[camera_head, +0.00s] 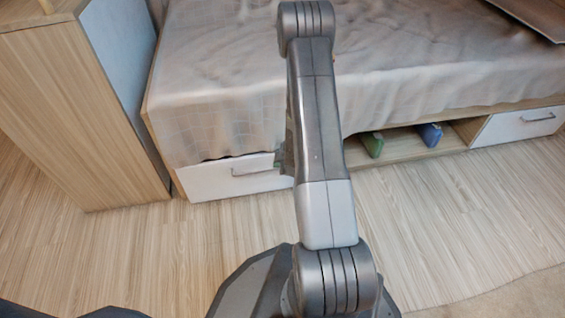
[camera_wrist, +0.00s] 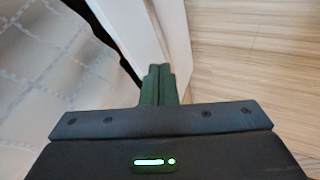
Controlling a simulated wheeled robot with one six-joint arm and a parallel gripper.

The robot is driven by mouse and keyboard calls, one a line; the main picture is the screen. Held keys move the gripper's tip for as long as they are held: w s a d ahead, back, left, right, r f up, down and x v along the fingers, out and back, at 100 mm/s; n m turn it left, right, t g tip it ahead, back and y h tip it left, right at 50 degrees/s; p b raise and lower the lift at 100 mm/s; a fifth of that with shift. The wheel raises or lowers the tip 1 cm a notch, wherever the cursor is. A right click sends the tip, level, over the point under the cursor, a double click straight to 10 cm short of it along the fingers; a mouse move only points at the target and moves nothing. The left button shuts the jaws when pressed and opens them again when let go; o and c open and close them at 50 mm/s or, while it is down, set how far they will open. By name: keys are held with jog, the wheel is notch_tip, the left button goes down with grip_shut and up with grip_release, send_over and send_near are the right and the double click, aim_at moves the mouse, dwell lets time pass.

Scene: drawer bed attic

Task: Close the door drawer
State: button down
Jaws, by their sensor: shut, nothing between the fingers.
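The bed's left drawer has a white front (camera_head: 225,181) with a dark bar handle (camera_head: 252,171), below the hanging blanket. A thin dark gap shows along its top edge. In the wrist view the white drawer front (camera_wrist: 175,38) runs up from my fingers, with a dark gap between it and the blanket. My gripper (camera_head: 281,164) is at the right end of this drawer front, partly hidden behind my arm. In the wrist view my gripper's green fingers (camera_wrist: 158,84) are together and empty, at or very near the white front. Contact cannot be told.
The bed (camera_head: 420,60) has an open shelf with a green book (camera_head: 372,144) and a blue book (camera_head: 430,134). A white right drawer (camera_head: 515,125) looks shut. A wooden cabinet (camera_head: 70,110) stands at the left. The wood floor (camera_head: 430,215) in front is clear.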

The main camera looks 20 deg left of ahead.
aim_at(265, 160)
jog(key=w+a+f+b, duration=0.1)
jog(key=a+f, duration=0.1)
jog(key=w+a+f+b, duration=0.1)
jog(key=w+a+f, duration=0.1)
jog(key=shift+w+a, duration=0.1)
jog(key=shift+w, duration=0.15)
jog(key=shift+w+a, duration=0.3)
jog(key=shift+w, duration=0.2)
jog(key=shift+r, duration=0.1)
